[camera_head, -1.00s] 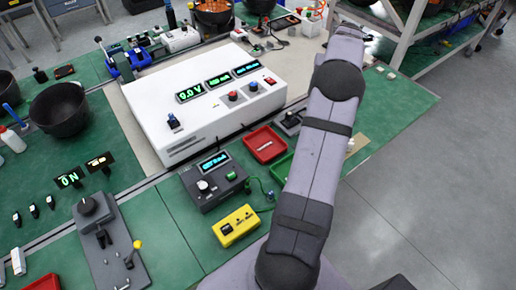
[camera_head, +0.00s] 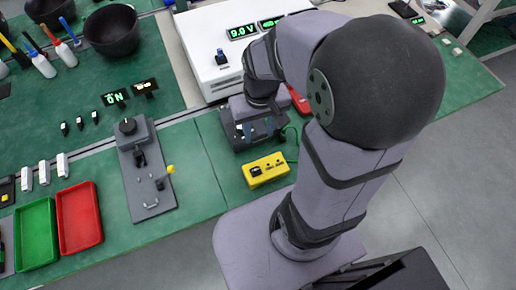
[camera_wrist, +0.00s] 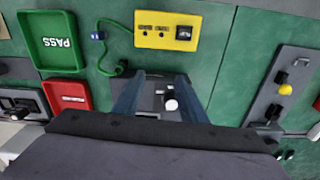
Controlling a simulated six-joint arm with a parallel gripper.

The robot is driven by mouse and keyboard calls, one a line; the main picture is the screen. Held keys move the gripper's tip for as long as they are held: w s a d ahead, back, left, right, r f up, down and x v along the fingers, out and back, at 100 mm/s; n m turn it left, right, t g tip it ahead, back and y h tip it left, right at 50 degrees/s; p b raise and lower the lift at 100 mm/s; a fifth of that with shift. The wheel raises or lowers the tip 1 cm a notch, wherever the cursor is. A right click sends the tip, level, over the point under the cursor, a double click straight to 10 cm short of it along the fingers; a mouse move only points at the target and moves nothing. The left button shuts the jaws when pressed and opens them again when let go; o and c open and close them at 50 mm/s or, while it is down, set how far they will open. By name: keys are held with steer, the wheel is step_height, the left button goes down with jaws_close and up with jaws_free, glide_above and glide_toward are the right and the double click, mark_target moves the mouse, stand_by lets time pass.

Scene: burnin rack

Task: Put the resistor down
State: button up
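My gripper (camera_wrist: 160,77) is open, its two blue-grey fingers apart above the dark tester (camera_wrist: 153,92) in the wrist view. The tester's white knob (camera_wrist: 171,104) shows between the fingers, and I see nothing held there. In the head view the tester (camera_head: 240,135) is partly covered by my wrist, and the fingertips are hard to make out. I cannot pick out a resistor in either view; it may be hidden or too small to tell. A green lead (camera_wrist: 118,30) with a small blue-and-white piece (camera_wrist: 97,35) lies beside the tester.
A yellow box (camera_wrist: 168,25) sits beside the tester. A green PASS tray (camera_wrist: 35,61) and a red tray (camera_wrist: 53,101) are at left in the wrist view. A grey lever fixture (camera_head: 136,180) stands left of the tester, with a white power supply (camera_head: 205,70) behind.

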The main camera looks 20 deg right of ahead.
steer(key=shift+o, duration=0.5)
steer(key=shift+n, duration=0.4)
steer(key=s, duration=0.1)
steer(key=s+a, duration=0.1)
steer(key=s, duration=0.1)
steer(key=s+a+f, duration=0.1)
steer(key=shift+s+a+f, duration=0.1)
steer(key=shift+s+a, duration=0.05)
steer(key=shift+s, duration=0.25)
steer(key=shift+w, duration=0.15)
